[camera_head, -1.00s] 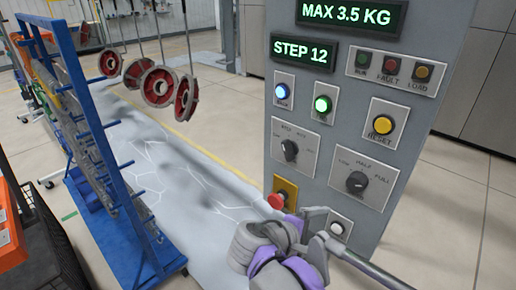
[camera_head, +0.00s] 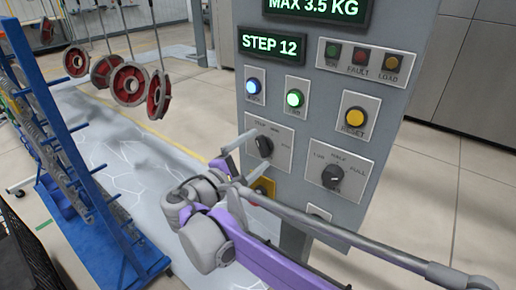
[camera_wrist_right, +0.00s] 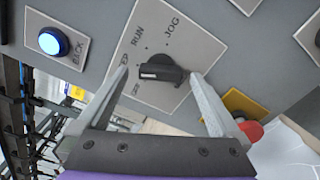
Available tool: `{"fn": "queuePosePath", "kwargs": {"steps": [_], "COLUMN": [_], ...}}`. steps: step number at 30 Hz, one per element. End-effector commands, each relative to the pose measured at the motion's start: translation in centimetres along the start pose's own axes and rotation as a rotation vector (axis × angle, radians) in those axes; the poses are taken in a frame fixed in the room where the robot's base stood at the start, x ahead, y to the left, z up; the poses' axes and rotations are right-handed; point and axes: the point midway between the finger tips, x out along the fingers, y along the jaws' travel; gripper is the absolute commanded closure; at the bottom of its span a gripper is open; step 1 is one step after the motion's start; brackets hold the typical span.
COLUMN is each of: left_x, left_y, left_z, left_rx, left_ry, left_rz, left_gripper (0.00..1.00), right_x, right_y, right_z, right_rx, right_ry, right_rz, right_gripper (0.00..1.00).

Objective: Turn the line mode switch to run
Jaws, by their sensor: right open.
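The mode switch (camera_head: 264,146) is a black rotary knob on a pale plate on the grey control panel. In the right wrist view the knob (camera_wrist_right: 165,70) has a white mark on its left end. RUN and JOG are readable above it; the lettering at the left is partly covered by a finger. The knob's mark lies left of RUN, not in line with it. My right gripper (camera_head: 242,152) is open in front of the switch, its fingers on either side of the knob in the wrist view (camera_wrist_right: 160,76). Contact cannot be told. My left gripper is out of view.
A red stop button (camera_wrist_right: 250,130) on a yellow plate is close to the right finger. A lit blue button (camera_head: 254,86), green button (camera_head: 294,99), yellow reset button (camera_head: 354,118) and another knob (camera_head: 332,176) share the panel. Red wheels (camera_head: 129,83) hang left.

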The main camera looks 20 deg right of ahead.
Motion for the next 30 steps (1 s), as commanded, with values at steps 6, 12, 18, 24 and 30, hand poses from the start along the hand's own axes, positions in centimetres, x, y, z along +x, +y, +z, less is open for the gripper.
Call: {"fn": "queuePosePath", "kwargs": {"steps": [6,12,18,24,30], "left_x": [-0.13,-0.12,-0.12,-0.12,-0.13], "left_y": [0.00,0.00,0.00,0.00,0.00], "left_z": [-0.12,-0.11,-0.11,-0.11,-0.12], "left_rx": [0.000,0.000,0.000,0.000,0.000], "left_ry": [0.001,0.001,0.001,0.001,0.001], "left_rz": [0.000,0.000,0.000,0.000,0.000], "left_gripper": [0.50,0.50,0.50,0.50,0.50], "right_x": [1.45,1.50,1.47,1.46,1.46], "right_y": [-0.03,-0.05,-0.04,-0.04,-0.02], "right_z": [0.04,0.01,0.01,0.01,0.01], "right_rx": [0.000,0.000,0.000,0.000,0.001], "right_ry": [0.000,0.001,0.001,0.001,0.001], "right_rz": [-0.001,0.000,-0.001,0.000,0.000], "right_gripper": [0.00,0.00,0.27,0.63,0.86]}}
